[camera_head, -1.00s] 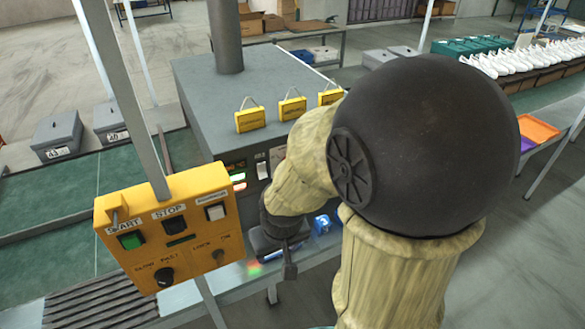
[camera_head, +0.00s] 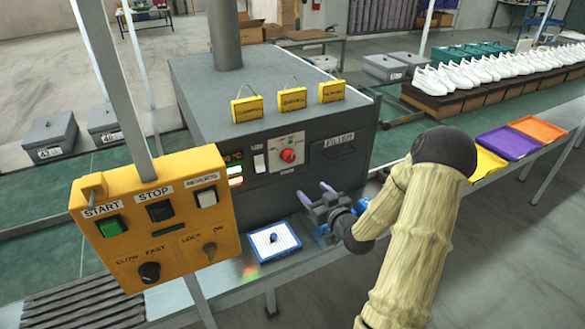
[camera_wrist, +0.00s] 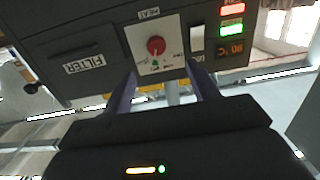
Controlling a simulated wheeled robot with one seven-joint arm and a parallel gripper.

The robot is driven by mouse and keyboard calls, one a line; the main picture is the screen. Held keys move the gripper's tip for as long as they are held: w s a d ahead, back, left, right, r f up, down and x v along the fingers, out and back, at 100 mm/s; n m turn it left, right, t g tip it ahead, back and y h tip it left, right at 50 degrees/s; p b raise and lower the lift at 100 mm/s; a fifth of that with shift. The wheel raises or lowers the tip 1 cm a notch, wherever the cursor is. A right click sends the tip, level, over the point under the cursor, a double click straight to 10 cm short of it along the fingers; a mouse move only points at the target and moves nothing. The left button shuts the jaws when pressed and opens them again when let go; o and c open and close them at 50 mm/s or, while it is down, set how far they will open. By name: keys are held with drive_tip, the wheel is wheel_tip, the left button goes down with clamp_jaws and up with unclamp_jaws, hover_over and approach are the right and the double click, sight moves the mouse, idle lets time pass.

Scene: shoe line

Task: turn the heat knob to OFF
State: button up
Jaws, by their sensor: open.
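The red heat knob (camera_head: 288,155) sits on a white plate on the front of the grey oven box. In the wrist view the knob (camera_wrist: 155,45) is upside down on its plate (camera_wrist: 156,60) under the word HEAT, ahead of the jaws. Its exact pointer setting is too small to read. My gripper (camera_head: 326,190) is open and empty, with its purple fingers pointing at the oven front, below and right of the knob and apart from it. In the wrist view my gripper (camera_wrist: 163,88) has its fingers spread on both sides below the knob.
A white rocker switch (camera_head: 259,163) and lit displays (camera_head: 235,175) are left of the knob; a FILTER drawer (camera_head: 339,142) is right. A yellow control box (camera_head: 155,215) stands front left. A blue-edged tray (camera_head: 272,241) lies on the ledge below. Yellow tags (camera_head: 292,99) stand on top.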

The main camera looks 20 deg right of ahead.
sight(291, 160)
drive_tip(key=shift+s+d+r+t, duration=0.15)
drive_tip(key=shift+d+r+t, duration=0.05)
drive_tip(key=shift+d+t, duration=0.35)
drive_tip(key=w+p, duration=0.1)
drive_tip(key=w, duration=0.4)
drive_tip(key=w+p, duration=0.2)
drive_tip(key=w, duration=0.4)
drive_tip(key=w+p, duration=0.2)
drive_tip(key=w, duration=0.4)
drive_tip(key=shift+w+a, duration=0.2)
drive_tip(key=shift+a, duration=0.1)
drive_tip(key=c, duration=1)
